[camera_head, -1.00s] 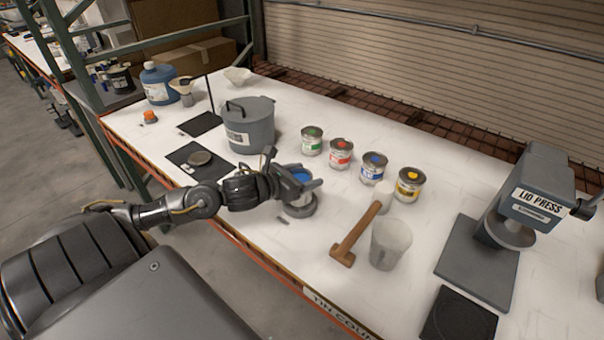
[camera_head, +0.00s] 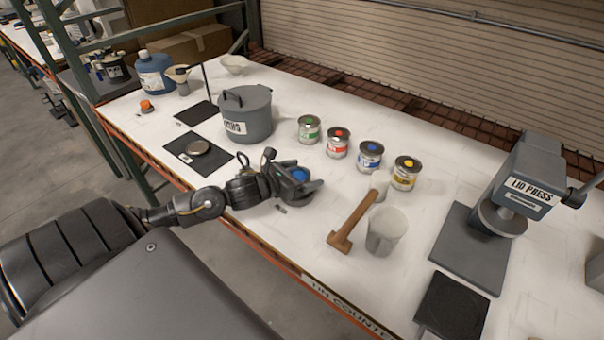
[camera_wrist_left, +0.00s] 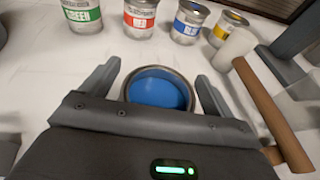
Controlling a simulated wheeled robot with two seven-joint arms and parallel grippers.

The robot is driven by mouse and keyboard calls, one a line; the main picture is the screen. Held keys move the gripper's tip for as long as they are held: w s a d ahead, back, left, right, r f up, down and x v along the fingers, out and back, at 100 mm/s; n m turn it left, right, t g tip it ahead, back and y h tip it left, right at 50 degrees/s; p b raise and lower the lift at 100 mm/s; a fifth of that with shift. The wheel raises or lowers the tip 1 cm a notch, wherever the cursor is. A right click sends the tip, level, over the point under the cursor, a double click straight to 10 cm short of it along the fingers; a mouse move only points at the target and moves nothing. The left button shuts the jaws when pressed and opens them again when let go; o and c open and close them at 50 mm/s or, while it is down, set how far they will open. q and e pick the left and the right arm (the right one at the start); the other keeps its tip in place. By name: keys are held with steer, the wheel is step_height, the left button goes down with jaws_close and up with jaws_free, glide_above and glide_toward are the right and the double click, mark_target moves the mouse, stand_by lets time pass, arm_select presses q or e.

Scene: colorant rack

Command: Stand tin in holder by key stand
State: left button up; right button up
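An open tin (camera_head: 300,175) with blue inside stands low at a round grey holder (camera_head: 300,200) near the table's front edge. In the left wrist view the blue-filled tin (camera_wrist_left: 157,90) lies between the fingers of my left gripper (camera_wrist_left: 157,85). The fingers are spread, with small gaps between them and the rim, so the gripper looks open around the tin. In the head view the left gripper (camera_head: 302,181) hides much of the tin's side. A small grey piece (camera_head: 281,210) lies in front of the holder; I cannot tell whether it belongs to the key stand. My right gripper is out of view.
Several lidded tins stand in a row behind, including the blue-label one (camera_head: 369,157). A mallet (camera_head: 355,220) and a translucent cup (camera_head: 386,232) are to the right, then the lid press (camera_head: 520,185). A large grey pot (camera_head: 246,115) stands behind left.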

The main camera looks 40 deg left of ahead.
arm_select(q)
steer(key=shift+s+r, duration=0.1)
steer(key=shift+r, duration=0.05)
steer(key=b+v, duration=0.2)
steer(key=v, duration=0.9)
steer(key=shift+s, duration=0.35)
steer(key=shift+r, duration=0.15)
stand_by(0.3)
